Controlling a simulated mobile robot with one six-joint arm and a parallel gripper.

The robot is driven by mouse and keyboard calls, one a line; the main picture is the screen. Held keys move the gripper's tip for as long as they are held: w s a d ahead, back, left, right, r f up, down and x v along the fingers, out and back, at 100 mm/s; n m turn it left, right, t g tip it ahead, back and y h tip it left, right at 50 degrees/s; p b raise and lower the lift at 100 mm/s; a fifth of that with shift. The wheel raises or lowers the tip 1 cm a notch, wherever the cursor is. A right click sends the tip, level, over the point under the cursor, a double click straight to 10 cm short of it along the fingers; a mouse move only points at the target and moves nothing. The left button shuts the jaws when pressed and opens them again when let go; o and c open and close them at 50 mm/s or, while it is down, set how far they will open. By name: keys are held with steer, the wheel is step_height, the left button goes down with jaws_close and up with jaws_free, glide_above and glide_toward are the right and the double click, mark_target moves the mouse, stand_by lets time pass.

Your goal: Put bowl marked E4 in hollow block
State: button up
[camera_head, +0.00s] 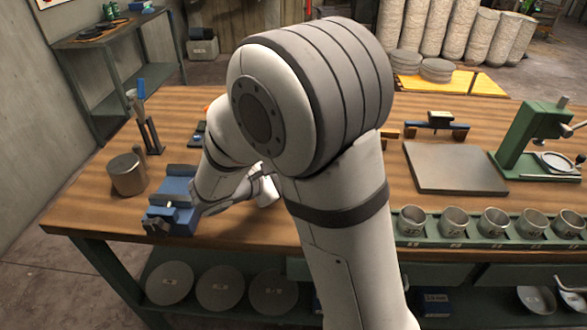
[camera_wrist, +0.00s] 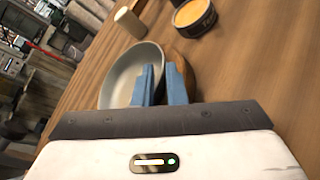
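In the wrist view a pale grey metal bowl (camera_wrist: 126,72) is close in front of my gripper (camera_wrist: 160,78). One blue finger is inside the bowl and the other is outside its right wall, so the rim is pinched between them. No marking on this bowl can be read. A brown rounded wooden thing (camera_wrist: 186,74), perhaps the hollow block, shows just right of and behind the bowl; its hollow is not visible. I cannot tell whether the bowl touches it. In the head view my arm hides my gripper, this bowl and the block.
Several metal bowls (camera_head: 447,222) stand in a green rack at the bench's front right. A grey slab (camera_head: 455,167) and green press (camera_head: 535,135) are behind them. An orange-filled tin (camera_wrist: 194,14) lies beyond my gripper.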

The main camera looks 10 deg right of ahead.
steer(key=v, duration=0.8)
steer(key=shift+s+a+r, duration=0.1)
steer(key=shift+s+a, duration=0.1)
steer(key=s+d+m+g+y, duration=0.1)
steer(key=s+d+m+g, duration=0.1)
steer(key=d, duration=0.1)
steer(key=s+d+m+g+y, duration=0.1)
steer(key=s+d+m+g, duration=0.1)
steer(key=s+d, duration=0.1)
steer(key=s+d+f+m+g+y, duration=0.1)
steer(key=s+d+m+g, duration=0.1)
steer(key=s+d+m, duration=0.1)
steer(key=shift+d+f+y, duration=0.15)
steer(key=shift+d+y, duration=0.05)
steer(key=shift+y, duration=0.2)
steer(key=s+m+y, duration=0.1)
steer(key=s+d+m+g+y, duration=0.1)
steer(key=s, duration=0.1)
steer(key=shift+d+f+m, duration=0.1)
steer(key=shift+f+m, duration=0.15)
steer(key=shift+m, duration=0.05)
steer(key=s+m+y, duration=0.1)
steer(key=m+y, duration=0.1)
steer(key=s+a+m+t+y, duration=0.1)
steer(key=m+y, duration=0.1)
steer(key=m, duration=0.1)
steer(key=s+r+m+t+y, duration=0.1)
steer(key=s+m+y, duration=0.1)
steer(key=shift+a+m, duration=0.3)
steer(key=shift+r, duration=0.1)
